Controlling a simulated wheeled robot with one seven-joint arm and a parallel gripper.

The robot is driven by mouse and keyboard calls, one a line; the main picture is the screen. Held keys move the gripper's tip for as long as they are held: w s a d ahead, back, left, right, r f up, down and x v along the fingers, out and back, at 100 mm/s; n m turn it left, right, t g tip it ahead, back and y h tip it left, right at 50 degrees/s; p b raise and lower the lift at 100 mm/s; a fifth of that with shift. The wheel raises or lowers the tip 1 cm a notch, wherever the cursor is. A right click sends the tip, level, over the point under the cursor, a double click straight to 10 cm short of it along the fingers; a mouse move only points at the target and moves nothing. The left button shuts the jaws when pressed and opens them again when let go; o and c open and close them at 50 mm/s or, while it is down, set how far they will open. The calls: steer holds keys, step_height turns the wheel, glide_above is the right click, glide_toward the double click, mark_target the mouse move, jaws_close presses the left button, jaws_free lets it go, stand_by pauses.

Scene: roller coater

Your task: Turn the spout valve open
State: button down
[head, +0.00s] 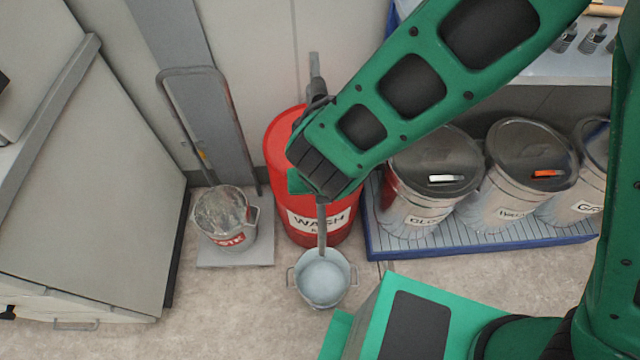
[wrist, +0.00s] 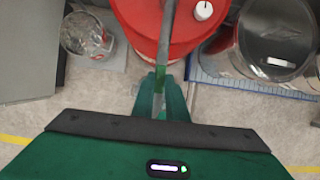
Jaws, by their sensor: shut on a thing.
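A red drum labelled WASH (head: 283,150) stands on the floor; its top also shows in the wrist view (wrist: 135,25). A narrow grey metal bar (head: 322,228) at the drum reaches down over a small two-handled pail (head: 322,282). My gripper (head: 322,190) is at the drum's front, over the bar. In the wrist view the green fingers (wrist: 160,92) are shut around this grey bar (wrist: 167,30). I cannot tell whether the gripped part is the valve's handle or the spout itself. The valve body is hidden behind my gripper.
Metal drums (head: 430,165) stand on a blue-edged grated pallet (head: 460,243) at right. A grey cabinet (head: 85,190) is at far left. Floor in front of the bucket is clear.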

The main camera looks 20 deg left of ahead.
steer(key=c, duration=1.7)
jaws_free()
steer(key=shift+s, duration=0.1)
steer(key=shift+c, duration=0.2)
steer(key=shift+r, duration=0.3)
steer(key=v, duration=0.5)
steer(key=shift+s+f, duration=0.15)
steer(key=s+d, duration=0.5)
steer(key=s, duration=0.5)
steer(key=shift+s, duration=0.2)
steer(key=shift+d+f, duration=0.1)
steer(key=shift+f, duration=0.05)
